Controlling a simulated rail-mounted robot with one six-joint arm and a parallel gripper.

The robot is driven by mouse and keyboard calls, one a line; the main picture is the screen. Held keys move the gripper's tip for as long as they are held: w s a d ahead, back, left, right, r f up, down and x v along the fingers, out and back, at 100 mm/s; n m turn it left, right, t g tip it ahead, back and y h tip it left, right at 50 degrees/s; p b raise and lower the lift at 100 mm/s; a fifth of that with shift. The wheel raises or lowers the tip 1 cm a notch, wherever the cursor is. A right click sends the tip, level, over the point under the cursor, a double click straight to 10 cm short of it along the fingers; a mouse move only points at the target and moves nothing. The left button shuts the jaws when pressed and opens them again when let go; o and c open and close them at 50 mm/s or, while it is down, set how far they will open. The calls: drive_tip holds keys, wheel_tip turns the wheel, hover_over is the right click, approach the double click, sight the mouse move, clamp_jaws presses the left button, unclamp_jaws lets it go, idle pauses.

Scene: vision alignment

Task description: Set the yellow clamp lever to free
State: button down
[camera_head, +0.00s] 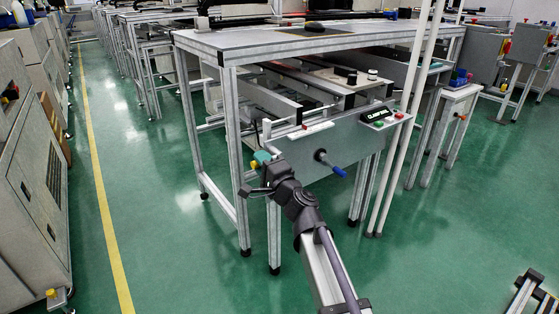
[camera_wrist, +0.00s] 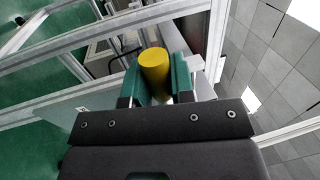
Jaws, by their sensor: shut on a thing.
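The yellow clamp lever (camera_wrist: 155,70) shows in the wrist view as a round yellow knob between the two teal fingers of my gripper (camera_wrist: 157,84). The fingers touch it on both sides. In the head view my gripper (camera_head: 261,158) is at the left end of the grey station panel (camera_head: 345,140). A small bit of the yellow lever (camera_head: 254,166) shows beside the teal fingers there. The lever's shaft and pivot are hidden behind my gripper, so I cannot tell its setting.
A blue-handled lever (camera_head: 332,165) sticks out from the panel's front, right of my gripper. A small display (camera_head: 376,114) with green text and several buttons sit on top. White vertical pipes (camera_head: 402,130) stand to the right. The green floor (camera_head: 165,220) to the left is clear.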

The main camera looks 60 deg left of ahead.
idle(0.4)
drive_tip(key=c, duration=1)
unclamp_jaws()
drive_tip(key=d, duration=0.3)
drive_tip(key=d+f+b, duration=0.1)
drive_tip(key=d, duration=0.3)
drive_tip(key=d+f+b, duration=0.1)
drive_tip(key=d, duration=0.2)
drive_tip(key=shift+w+d, duration=0.3)
